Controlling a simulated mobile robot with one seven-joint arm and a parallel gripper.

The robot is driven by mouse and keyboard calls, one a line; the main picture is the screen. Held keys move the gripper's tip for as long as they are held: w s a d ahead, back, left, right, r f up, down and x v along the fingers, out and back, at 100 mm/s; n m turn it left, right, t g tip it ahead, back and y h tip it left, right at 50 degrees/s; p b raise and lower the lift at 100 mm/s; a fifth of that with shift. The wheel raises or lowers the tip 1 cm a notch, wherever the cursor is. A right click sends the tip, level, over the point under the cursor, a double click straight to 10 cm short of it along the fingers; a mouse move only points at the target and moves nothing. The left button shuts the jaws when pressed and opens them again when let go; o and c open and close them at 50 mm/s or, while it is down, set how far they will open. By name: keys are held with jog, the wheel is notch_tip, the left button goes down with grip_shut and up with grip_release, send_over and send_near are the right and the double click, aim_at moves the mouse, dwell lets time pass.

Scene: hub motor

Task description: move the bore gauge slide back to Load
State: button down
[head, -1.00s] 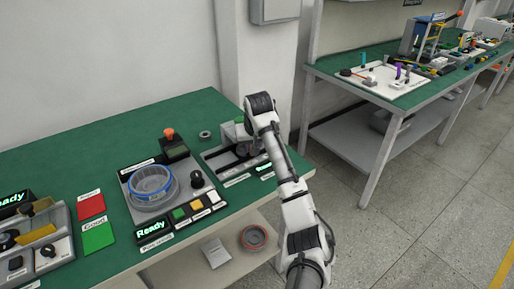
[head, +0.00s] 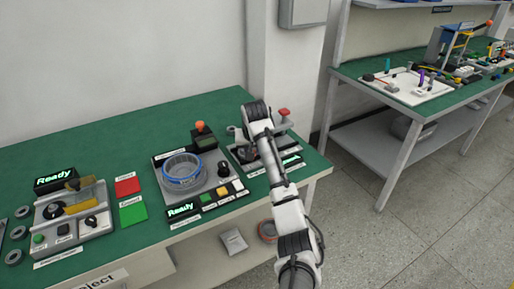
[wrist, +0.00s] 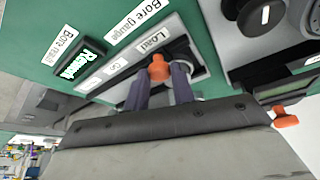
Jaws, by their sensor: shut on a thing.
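The bore gauge (head: 246,156) sits at the right end of the green bench, partly hidden behind my arm. In the wrist view, its dark slot runs beside several white labels, with the Load label (wrist: 152,41) at one end and the Go label (wrist: 115,68) further along. The orange slide knob (wrist: 158,68) is beside the Load label. My gripper (wrist: 160,80) is shut on this knob, with one finger on each side. In the head view, my arm hides the fingers and the knob.
The ring station with a blue ring (head: 183,170) stands just left of the gauge. Its dark round knob (head: 222,168) and orange-topped display post (head: 201,130) stand close. A red-topped part (head: 284,115) is right of my arm. Red (head: 127,186) and green cards lie further left.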

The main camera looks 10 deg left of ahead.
jog(key=shift+s+a, duration=0.1)
jog(key=shift+a, duration=0.1)
jog(key=c, duration=1.2)
grip_release()
jog(key=shift+s+a, duration=0.1)
jog(key=shift+r, duration=0.25)
jog(key=v, duration=1.3)
jog(key=shift+s+r, duration=0.1)
jog(key=shift+s, duration=0.05)
